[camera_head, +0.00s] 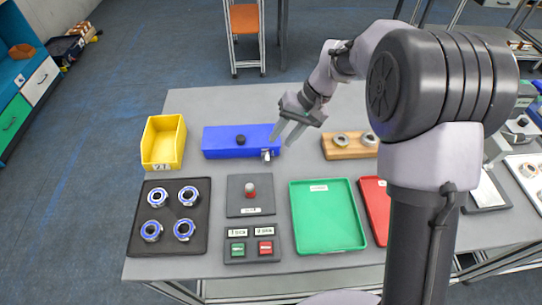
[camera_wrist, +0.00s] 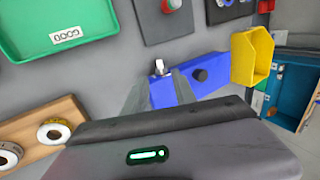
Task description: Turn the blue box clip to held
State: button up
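In the wrist view the blue box (camera_wrist: 212,68) and clip (camera_wrist: 160,67) lie beyond the fingertips (camera_wrist: 157,82). The fingers hide part of the box there, and no contact with the clip is visible.
A yellow bin (camera_head: 163,143) stands left of the box. A grey panel with a red button (camera_head: 250,190) is in front, and a green tray (camera_head: 328,222) is to its right. A wooden block with rings (camera_head: 350,145) lies right of my gripper. Bare table separates them.

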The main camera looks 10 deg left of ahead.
aim_at(268, 157)
jog(key=b+x, duration=0.2)
jog(key=x, duration=0.6)
jog(key=shift+a+f, duration=0.15)
jog(key=shift+f, duration=0.2)
